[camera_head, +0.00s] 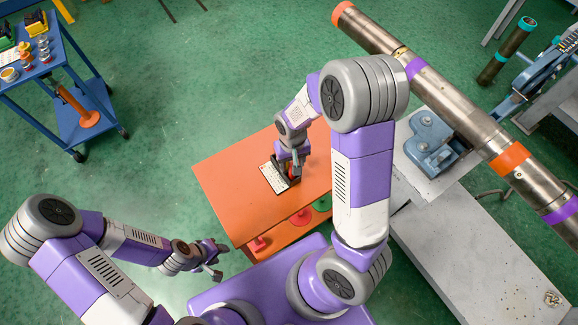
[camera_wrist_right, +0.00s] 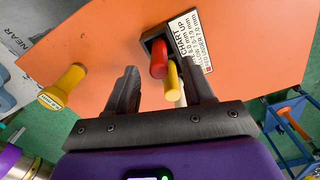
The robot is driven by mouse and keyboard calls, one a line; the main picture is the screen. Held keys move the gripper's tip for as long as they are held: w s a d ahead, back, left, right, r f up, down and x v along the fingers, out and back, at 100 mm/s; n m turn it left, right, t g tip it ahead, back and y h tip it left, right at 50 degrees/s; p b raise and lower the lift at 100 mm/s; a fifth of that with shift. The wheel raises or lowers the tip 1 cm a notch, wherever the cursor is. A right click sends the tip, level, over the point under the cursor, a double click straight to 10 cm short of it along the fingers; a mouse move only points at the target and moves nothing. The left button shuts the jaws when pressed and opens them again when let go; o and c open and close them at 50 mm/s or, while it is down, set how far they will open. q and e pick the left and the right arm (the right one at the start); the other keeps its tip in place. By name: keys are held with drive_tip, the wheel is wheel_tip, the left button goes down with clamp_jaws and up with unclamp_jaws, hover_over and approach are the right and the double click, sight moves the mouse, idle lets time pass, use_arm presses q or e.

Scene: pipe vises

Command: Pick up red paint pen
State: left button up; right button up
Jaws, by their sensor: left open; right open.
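The red paint pen (camera_wrist_right: 158,58) stands in a small black holder (camera_wrist_right: 147,36) on the orange tabletop, with a yellow pen (camera_wrist_right: 174,82) beside it. My right gripper (camera_wrist_right: 158,72) is open above the holder. In the right wrist view its two fingers lie on either side of the pens, the red one a little beyond the fingertips. I cannot tell whether the fingers touch either pen. In the head view my right gripper (camera_head: 292,168) partly hides the holder and pens. My left gripper (camera_head: 216,261) is open and empty, left of the orange table.
A white chart card (camera_wrist_right: 190,40) lies beside the holder on the orange table (camera_head: 235,185). A blue cart (camera_head: 75,125) stands far left. A long steel pipe (camera_head: 450,100) crosses the right side.

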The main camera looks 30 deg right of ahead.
wheel_tip(320, 180, down, 6)
drive_tip(key=shift+s+r+b, duration=0.1)
drive_tip(key=shift+r+b, duration=0.1)
drive_tip(key=shift+b, duration=0.4)
clamp_jaws()
